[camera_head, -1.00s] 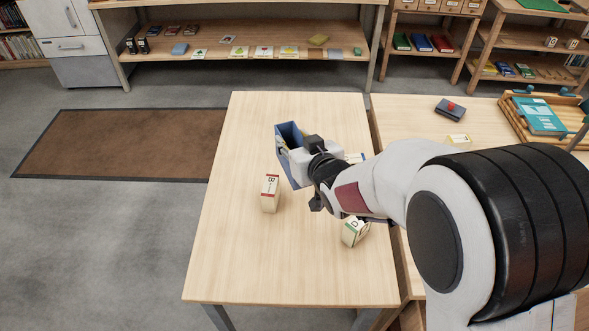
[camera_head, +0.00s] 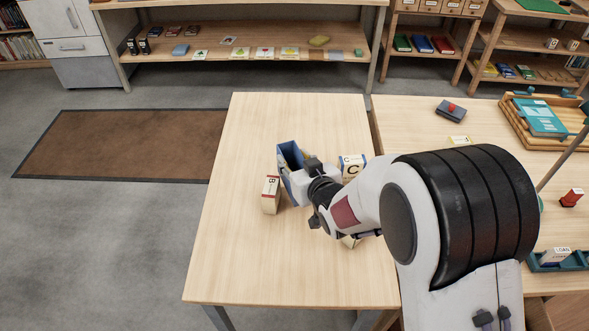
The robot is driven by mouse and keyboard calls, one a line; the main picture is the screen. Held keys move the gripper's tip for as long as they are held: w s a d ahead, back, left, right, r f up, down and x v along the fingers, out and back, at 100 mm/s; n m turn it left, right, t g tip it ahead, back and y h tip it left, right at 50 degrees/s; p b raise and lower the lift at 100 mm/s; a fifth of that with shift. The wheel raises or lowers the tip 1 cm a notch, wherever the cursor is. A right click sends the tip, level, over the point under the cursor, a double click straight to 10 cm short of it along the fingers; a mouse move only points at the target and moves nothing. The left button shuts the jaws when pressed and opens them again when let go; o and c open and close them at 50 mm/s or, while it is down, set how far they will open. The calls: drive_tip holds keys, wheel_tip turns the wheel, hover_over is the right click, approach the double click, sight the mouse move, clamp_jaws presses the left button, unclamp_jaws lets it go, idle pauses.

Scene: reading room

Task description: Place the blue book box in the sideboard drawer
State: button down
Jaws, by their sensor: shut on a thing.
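A cream block with a red band and a B (camera_head: 271,196) stands close left of my gripper. A blue-banded block with a C (camera_head: 352,167) is to the right. Another block (camera_head: 348,242) is mostly hidden by my arm. The table's front left is clear.

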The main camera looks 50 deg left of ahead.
drive_tip(key=shift+f, duration=1.85)
drive_tip(key=shift+f, duration=0.1)
drive_tip(key=c, duration=1.4)
unclamp_jaws()
drive_tip(key=shift+f, duration=0.1)
drive_tip(key=shift+r, duration=0.2)
drive_tip(key=shift+v, duration=6)
drive_tip(key=shift+w+d, duration=0.1)
